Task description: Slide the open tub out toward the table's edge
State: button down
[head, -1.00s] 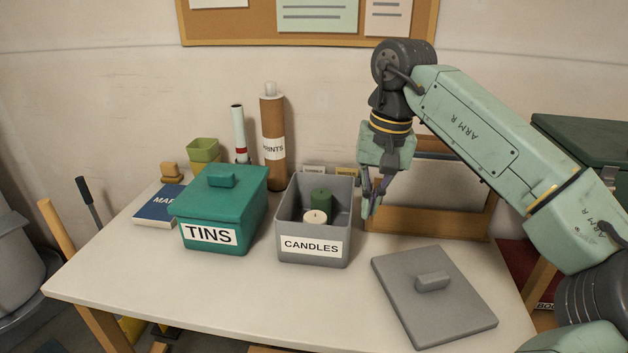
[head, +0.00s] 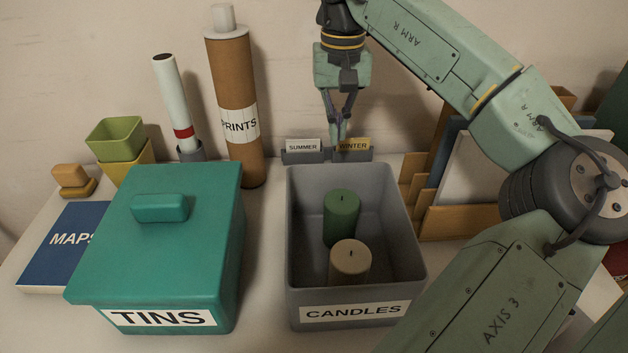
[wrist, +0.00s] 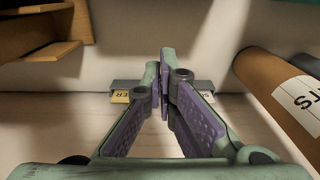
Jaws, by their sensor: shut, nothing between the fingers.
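The open tub (head: 306,268) is grey, labelled CANDLES, and stands upright on the table in the head view. A green candle (head: 341,217) and a cream candle (head: 349,262) stand inside it. My gripper (head: 338,136) is beyond the tub's back rim, near the wall, with its fingers pointing down. In the wrist view my gripper (wrist: 165,60) has its fingertips together with nothing between them. I cannot tell how high the tips are or whether they touch anything. The tub is not visible in the wrist view.
A lidded teal TINS tub (head: 205,250) stands close on the left. Behind are a low grey holder with SUMMER (head: 304,146) and WINTER (head: 353,145) cards and a PRINTS tube (head: 236,110).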

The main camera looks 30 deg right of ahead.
notch_tip(320, 180, down, 10)
jog(key=shift+f+p, duration=0.1)
jog(key=shift+p, duration=0.25)
jog(key=s, duration=0.1)
jog(key=s+a+p, duration=0.1)
jog(key=shift+s+a+f, duration=0.15)
jog(key=shift+s+f, duration=0.05)
jog(key=shift+s, duration=0.1)
jog(key=shift+s+a+f, duration=0.15)
jog(key=shift+s+a, duration=0.1)
jog(key=shift+s, duration=0.15)
jog(key=shift+a, duration=0.15)
